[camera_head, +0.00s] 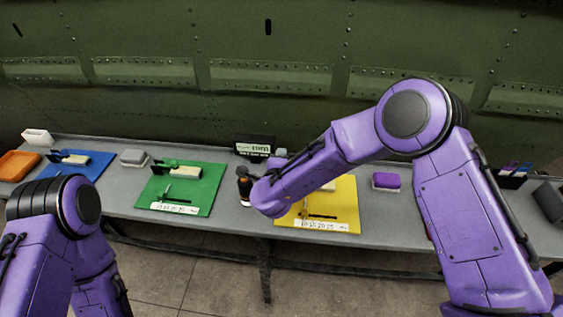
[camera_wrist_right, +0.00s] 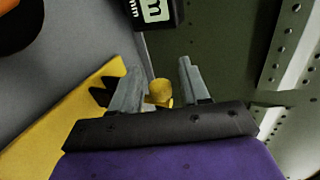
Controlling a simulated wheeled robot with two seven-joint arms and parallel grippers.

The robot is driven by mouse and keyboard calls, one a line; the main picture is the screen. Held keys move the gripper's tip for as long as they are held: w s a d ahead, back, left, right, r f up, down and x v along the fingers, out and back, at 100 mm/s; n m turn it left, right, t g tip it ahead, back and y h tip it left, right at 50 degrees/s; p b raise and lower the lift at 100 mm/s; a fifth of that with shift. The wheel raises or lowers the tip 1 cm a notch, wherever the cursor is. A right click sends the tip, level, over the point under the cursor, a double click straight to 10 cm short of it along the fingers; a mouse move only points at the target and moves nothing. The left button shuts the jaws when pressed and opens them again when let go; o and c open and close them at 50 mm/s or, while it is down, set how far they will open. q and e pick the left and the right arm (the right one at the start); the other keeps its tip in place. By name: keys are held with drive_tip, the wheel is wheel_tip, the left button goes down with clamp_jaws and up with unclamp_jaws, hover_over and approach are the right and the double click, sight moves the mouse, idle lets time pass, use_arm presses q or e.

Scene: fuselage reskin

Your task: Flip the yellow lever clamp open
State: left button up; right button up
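The yellow mat (camera_head: 345,192) lies on the bench in the head view, partly covered by my right arm. It also shows at the left of the right wrist view (camera_wrist_right: 62,128). A yellow rounded tip, seemingly of the yellow lever clamp (camera_wrist_right: 160,92), shows between the fingers of my right gripper (camera_wrist_right: 158,84). These fingers are apart, with visible gaps on both sides of the tip. The rest of the clamp is hidden behind the gripper body.
A dark bottle (camera_head: 244,188) and a black display box (camera_head: 254,145) stand close to my right arm. Green (camera_head: 205,190) and blue (camera_head: 93,164) mats with tools lie left. A purple block (camera_head: 386,180) sits right. A green riveted wall (camera_head: 200,35) rises behind the bench.

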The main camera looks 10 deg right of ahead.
drive_tip(key=shift+s, duration=0.35)
drive_tip(key=b+v, duration=0.3)
drive_tip(key=v, duration=0.7)
drive_tip(key=shift+w+r, duration=0.1)
